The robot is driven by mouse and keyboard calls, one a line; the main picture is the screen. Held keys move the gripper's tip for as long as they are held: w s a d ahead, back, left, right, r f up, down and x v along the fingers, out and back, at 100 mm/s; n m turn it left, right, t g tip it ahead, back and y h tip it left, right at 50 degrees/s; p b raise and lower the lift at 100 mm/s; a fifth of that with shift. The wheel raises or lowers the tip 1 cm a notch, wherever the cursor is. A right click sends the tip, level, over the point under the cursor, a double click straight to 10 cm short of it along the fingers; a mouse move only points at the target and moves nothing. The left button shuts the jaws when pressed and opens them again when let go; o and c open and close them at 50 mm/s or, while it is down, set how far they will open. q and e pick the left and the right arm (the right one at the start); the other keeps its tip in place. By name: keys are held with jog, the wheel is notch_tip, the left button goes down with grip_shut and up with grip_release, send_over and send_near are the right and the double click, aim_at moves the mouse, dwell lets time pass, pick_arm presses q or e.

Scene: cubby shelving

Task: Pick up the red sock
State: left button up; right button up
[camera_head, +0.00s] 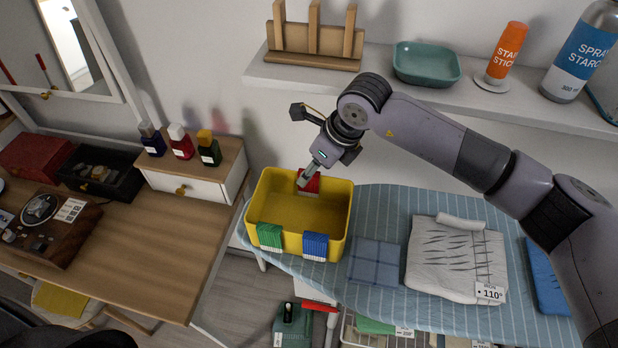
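The red sock (309,184) hangs over the back rim of a yellow bin (301,213), which stands on the ironing board. My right gripper (306,178) reaches down from the upper right, with its fingertips at the red sock and overlapping it in the picture. The fingers hide part of the sock, and I cannot tell whether they are closed on it. A green sock (270,236) and a blue sock (315,246) hang over the bin's front rim. My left gripper is not in view.
The striped ironing board (385,205) holds a folded blue cloth (375,262) and a white folded garment (452,262). A shelf (440,97) with a teal tray and bottles runs above. A wooden desk (165,245) stands at the left.

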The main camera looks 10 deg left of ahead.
aim_at(309, 185)
jog(key=p+x, duration=0.1)
jog(key=x, duration=0.3)
jog(key=shift+c, duration=0.3)
